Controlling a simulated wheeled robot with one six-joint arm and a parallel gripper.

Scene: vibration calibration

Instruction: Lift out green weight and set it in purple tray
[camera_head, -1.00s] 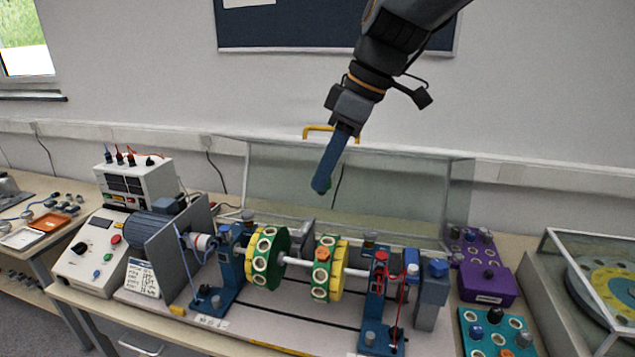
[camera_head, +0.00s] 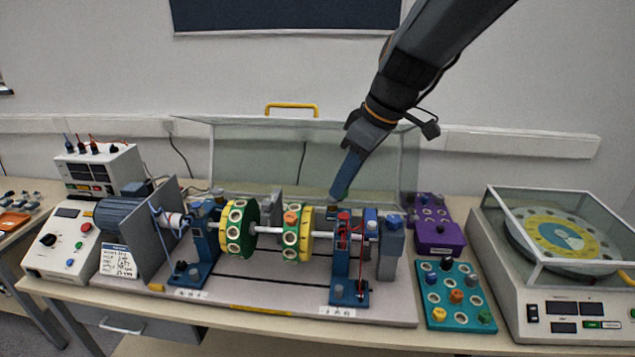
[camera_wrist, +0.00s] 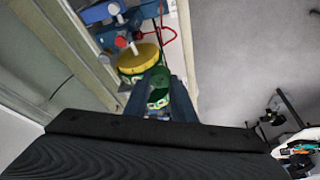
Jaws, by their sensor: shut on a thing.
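My gripper (camera_head: 337,192) is in the air above and behind the rotor rig, near its right bearing stand. Its narrow blue fingers are shut on a small green weight (camera_wrist: 159,88), which shows between them in the wrist view. In the head view only a trace of green shows at the fingertips. The purple tray (camera_head: 424,203) is at the back right of the bench, right of the rig. It has round holes with some dark or blue pieces in them. A purple block (camera_head: 438,238) with a dark knob stands at its front and hides part of it.
The rig has two green-and-yellow discs (camera_head: 238,229) on a shaft, with a raised clear cover (camera_head: 300,165) behind. A teal tray (camera_head: 446,319) with coloured weights lies at the front right. A covered balance machine (camera_head: 550,305) stands farther right.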

